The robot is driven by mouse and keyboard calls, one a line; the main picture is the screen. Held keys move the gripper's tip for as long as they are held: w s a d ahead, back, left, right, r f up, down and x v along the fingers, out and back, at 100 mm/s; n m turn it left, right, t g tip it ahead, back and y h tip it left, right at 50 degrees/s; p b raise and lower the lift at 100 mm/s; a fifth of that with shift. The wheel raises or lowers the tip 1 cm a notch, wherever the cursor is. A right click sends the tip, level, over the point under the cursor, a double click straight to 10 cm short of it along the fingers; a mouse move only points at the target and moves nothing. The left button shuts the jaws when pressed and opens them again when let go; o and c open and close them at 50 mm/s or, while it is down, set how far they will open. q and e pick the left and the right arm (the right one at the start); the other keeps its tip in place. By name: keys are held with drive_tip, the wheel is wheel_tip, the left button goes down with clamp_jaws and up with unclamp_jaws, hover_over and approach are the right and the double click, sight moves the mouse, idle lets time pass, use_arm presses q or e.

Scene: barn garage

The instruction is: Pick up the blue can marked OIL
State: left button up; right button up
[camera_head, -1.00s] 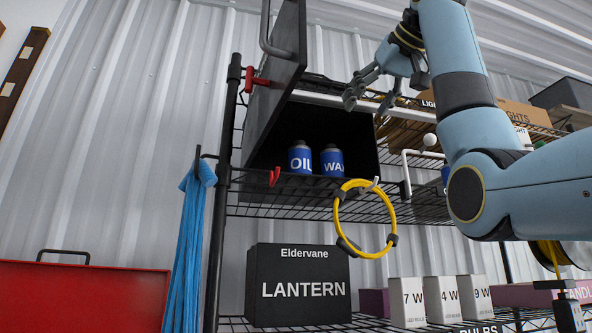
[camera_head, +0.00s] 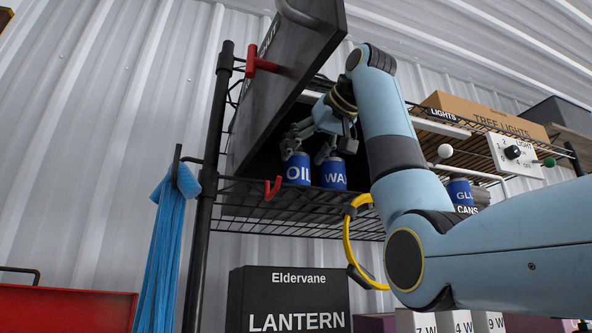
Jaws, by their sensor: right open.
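The blue can marked OIL (camera_head: 298,172) stands upright on the wire shelf inside a dark open box (camera_head: 249,161). A second blue can, marked WAX (camera_head: 334,176), stands close to its right. My right gripper (camera_head: 307,148) is open and reaches into the box from the upper right. Its fingers hang at the tops of the two cans, one near the OIL can's top and the other near the WAX can's top. I cannot tell whether a finger touches either can. My left gripper is not in view.
The raised dark door (camera_head: 290,65) hangs above the cans. A LANTERN box (camera_head: 287,298) stands below. A GLUE-like blue can (camera_head: 461,194) stands right of my arm.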

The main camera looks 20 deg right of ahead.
sight(296, 160)
drive_tip(key=p+x, duration=0.2)
drive_tip(key=x, duration=0.1)
drive_tip(key=shift+w+a+r, duration=0.15)
drive_tip(key=shift+w+a, duration=0.05)
drive_tip(key=shift+w, duration=0.25)
drive_tip(key=c, duration=0.4)
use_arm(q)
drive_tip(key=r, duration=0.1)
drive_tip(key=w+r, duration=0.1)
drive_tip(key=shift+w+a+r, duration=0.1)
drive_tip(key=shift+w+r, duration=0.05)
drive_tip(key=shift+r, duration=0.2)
use_arm(e)
drive_tip(key=c, duration=0.8)
